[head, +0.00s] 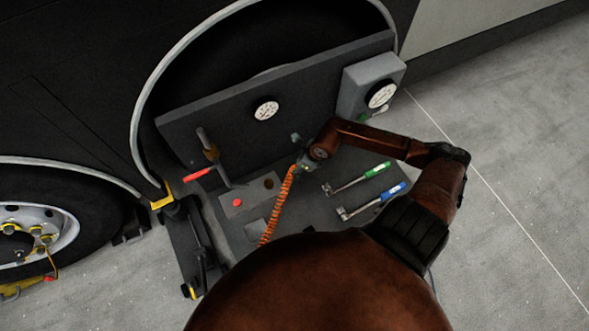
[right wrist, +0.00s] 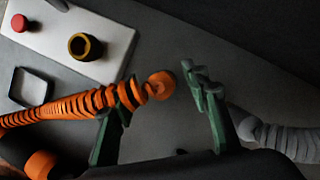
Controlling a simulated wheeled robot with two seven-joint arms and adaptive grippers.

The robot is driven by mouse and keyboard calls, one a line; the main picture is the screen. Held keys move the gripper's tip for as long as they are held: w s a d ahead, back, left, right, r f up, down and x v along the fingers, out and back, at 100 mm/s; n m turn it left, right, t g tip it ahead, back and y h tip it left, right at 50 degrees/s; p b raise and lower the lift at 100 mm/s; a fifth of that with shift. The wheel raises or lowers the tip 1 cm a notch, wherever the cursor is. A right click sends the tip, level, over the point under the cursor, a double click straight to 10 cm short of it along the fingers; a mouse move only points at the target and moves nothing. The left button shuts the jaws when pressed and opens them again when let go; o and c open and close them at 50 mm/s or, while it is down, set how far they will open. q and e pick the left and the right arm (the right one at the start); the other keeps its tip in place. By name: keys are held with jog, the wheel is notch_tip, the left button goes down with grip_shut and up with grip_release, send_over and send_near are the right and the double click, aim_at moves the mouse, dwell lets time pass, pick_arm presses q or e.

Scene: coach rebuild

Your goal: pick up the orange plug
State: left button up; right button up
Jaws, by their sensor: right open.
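The orange plug (right wrist: 160,85) is the rounded end of an orange coiled hose (right wrist: 60,108) in the right wrist view. My right gripper (right wrist: 165,92) is open, with its green fingers on either side of the plug end. The left finger overlaps the coil just behind the end; I cannot tell whether it touches. A gap shows between the plug and the right finger. In the head view my right gripper (head: 302,163) is at the upper end of the orange coil (head: 277,207) and hides the plug. My left gripper is not in view.
A plate with a red button (head: 238,202) and a brass ring (right wrist: 86,46) lies left of the coil. Green-handled (head: 376,169) and blue-handled (head: 391,191) tools lie to the right. A grey coil (right wrist: 290,140) is beside the right finger.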

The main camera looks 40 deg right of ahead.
jog(key=shift+w+f, duration=0.15)
jog(key=shift+f, duration=0.15)
jog(key=shift+r, duration=0.15)
jog(key=c, duration=0.8)
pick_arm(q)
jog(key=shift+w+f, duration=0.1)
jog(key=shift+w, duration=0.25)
pick_arm(e)
grip_shut()
